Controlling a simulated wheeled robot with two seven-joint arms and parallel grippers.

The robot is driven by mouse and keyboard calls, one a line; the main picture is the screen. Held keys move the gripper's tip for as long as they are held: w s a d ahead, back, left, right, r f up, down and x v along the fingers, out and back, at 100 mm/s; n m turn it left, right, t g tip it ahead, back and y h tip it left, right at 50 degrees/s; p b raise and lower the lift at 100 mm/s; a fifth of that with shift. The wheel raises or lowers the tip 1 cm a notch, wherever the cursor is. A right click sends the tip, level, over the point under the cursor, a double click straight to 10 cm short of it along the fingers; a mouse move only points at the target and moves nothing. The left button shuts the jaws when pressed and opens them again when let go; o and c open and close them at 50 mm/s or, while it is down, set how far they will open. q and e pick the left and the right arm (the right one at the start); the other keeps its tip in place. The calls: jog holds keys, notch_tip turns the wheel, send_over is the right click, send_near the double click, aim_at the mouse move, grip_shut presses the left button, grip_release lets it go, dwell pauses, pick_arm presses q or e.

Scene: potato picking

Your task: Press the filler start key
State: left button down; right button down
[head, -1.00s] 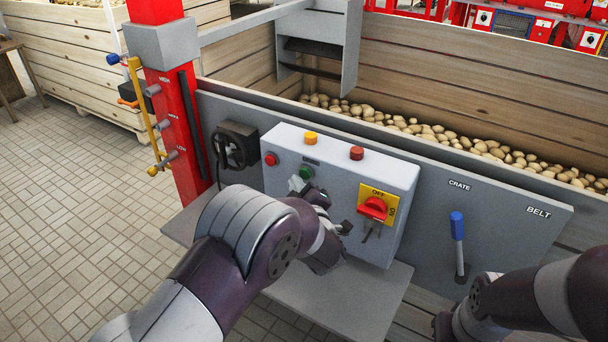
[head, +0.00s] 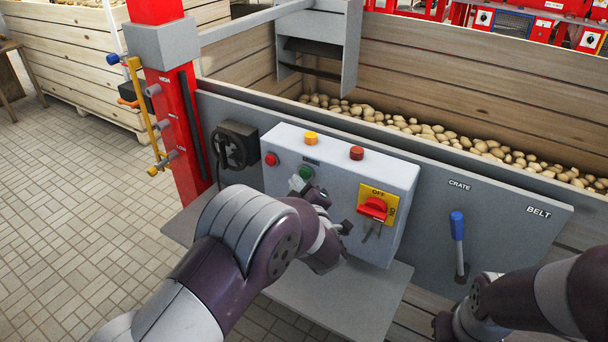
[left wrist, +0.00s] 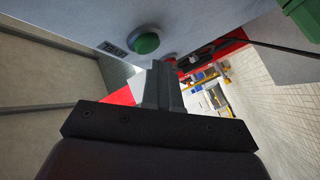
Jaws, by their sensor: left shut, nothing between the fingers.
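The grey control box (head: 340,170) stands on the panel in front of the crate. Its green button (head: 306,173) is on the front face, under a small label too small to read. A red button (head: 271,159) is to its left. In the left wrist view the green button (left wrist: 145,43) is just beyond my left gripper (left wrist: 162,68), whose fingers are shut and empty. A gap seems to show between fingertips and button. In the head view my left gripper (head: 338,228) is partly hidden by its wrist, in front of the box. My right gripper is not clearly seen; its arm is at the lower right.
A red rotary switch (head: 373,208) on a yellow plate sits right of my left gripper. An amber lamp (head: 311,138) and a red lamp (head: 357,153) top the box. A blue-handled lever (head: 458,228) is at the right. A grey shelf (head: 335,308) lies below.

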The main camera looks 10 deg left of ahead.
pick_arm(q)
jog(key=shift+w, duration=0.15)
jog(key=shift+w+d, duration=0.1)
jog(key=shift+w, duration=0.15)
